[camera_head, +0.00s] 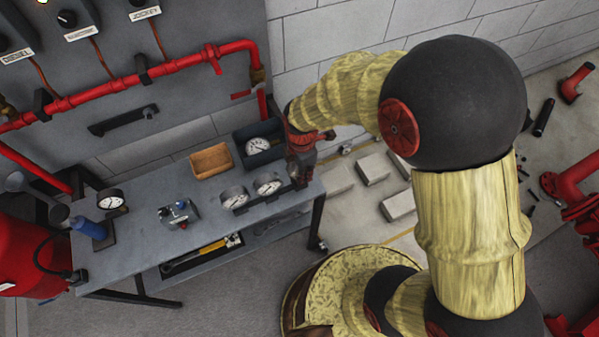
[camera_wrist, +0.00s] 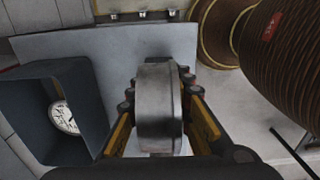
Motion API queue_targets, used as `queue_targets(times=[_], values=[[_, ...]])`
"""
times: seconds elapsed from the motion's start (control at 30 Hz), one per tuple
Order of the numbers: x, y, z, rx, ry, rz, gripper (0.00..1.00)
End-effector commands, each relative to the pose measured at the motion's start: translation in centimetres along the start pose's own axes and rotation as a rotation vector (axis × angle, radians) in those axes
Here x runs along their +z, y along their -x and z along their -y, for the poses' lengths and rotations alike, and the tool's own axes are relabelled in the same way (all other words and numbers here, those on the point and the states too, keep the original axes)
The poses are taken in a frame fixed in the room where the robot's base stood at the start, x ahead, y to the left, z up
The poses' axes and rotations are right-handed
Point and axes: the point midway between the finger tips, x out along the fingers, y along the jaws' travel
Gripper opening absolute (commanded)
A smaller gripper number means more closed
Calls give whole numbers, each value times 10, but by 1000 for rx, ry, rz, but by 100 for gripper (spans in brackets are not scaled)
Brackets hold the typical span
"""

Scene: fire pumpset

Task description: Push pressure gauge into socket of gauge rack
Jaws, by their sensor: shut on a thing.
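My gripper (camera_wrist: 157,92) is shut on a pressure gauge (camera_wrist: 158,110), a grey metal case seen edge-on between the fingers in the wrist view. Its dial and stem are hidden there. In the head view my gripper (camera_head: 301,178) is low over the right end of the workbench, just right of two upright gauges (camera_head: 234,197) (camera_head: 267,184) in a row at the bench's front, where the gauge rack seems to be. The rack's sockets are too small or hidden to make out. I cannot tell whether the held gauge touches a socket.
A dark bin (camera_head: 273,158) with a gauge (camera_head: 257,146) inside stands close left of my gripper; it also shows in the wrist view (camera_wrist: 88,95). Red pipes (camera_head: 150,75) run along the wall.

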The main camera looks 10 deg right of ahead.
Motion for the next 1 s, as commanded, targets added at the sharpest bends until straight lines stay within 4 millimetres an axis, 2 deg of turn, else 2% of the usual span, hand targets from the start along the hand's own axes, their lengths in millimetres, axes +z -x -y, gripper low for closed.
queue_targets(times=[0.07, 0.4, 1.0], values=[[0, -3, 5, -13, 1, 5, 0], [-1, 13, 3, -4, -3, 95, 0], [-1, 15, 0, 4, -6, 104, 0]])
